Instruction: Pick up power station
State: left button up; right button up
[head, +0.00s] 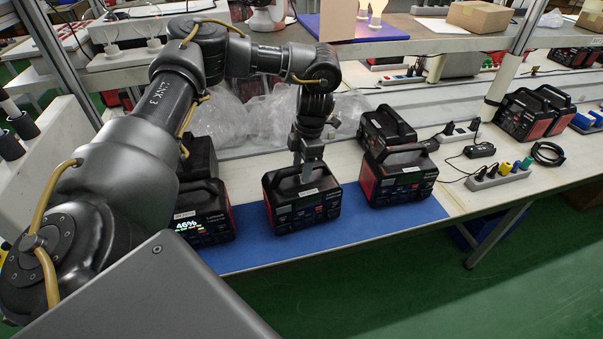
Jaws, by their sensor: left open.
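Several black and red power stations with top handles stand on a blue mat (345,222) on the workbench. The middle power station (303,205) is upright near the mat's front edge. My left gripper (311,172) points down at its top handle; its fingers are open and appear to be at the handle, and I cannot tell whether they touch it. A power station with a lit screen reading 46% (205,218) stands to the left, partly hidden by my left arm. Another power station (398,180) stands to the right, with one more (383,130) behind it. My right gripper is not in view.
Clear plastic bags (235,118) lie behind the mat. To the right are a power strip with coloured plugs (498,177), a black cable coil (547,153) and more power stations (527,115). A shelf (420,42) with a metal upright (510,70) stands above the bench.

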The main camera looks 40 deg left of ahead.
pick_arm(q)
jog(key=shift+s+f, duration=0.1)
jog(key=shift+f, duration=0.6)
jog(key=shift+f, duration=0.25)
grip_shut()
dwell(1.2)
jog(key=shift+r, duration=0.1)
